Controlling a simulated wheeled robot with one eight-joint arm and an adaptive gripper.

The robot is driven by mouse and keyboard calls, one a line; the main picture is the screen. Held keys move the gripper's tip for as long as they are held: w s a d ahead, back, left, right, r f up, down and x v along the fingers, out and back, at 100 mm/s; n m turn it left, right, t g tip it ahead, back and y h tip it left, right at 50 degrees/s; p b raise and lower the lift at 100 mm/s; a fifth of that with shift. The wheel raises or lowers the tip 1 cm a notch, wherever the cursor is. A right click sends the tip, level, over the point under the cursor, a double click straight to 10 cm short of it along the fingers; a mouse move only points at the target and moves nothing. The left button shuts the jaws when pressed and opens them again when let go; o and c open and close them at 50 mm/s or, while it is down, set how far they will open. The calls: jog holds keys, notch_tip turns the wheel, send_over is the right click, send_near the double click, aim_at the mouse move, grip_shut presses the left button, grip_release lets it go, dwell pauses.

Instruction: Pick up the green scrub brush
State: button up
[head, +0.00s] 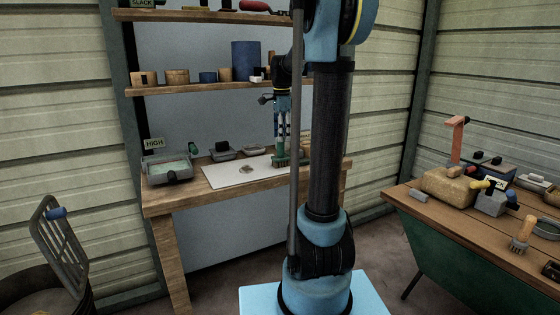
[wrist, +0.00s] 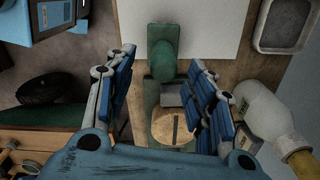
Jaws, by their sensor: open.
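The green scrub brush (head: 290,160) rests on the wooden workbench by the right end of a white sheet. In the wrist view the green brush (wrist: 163,33), with its rounded knob, shows between my fingers. My gripper (head: 282,134) points down just above the brush in the head view. In the wrist view my gripper (wrist: 162,66) has its blue fingers spread on the left and right of the brush, with gaps showing. I cannot tell whether a finger touches it. My arm column hides part of the bench to the right of the brush.
The white sheet (head: 225,180) lies beside the brush. A white bottle (wrist: 262,112) stands close to my right finger, and a round wooden piece (wrist: 174,128) lies below the gripper. A grey tray (wrist: 282,24) is at upper right. A shelf (head: 200,88) runs above the bench.

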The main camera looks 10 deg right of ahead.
aim_at(280, 147)
jog(key=shift+w+a+f, duration=0.1)
jog(key=shift+w+f, duration=0.05)
jog(key=shift+f, duration=1.45)
jog(key=shift+w+a+f, duration=0.1)
jog(key=shift+f, duration=1.5)
grip_shut()
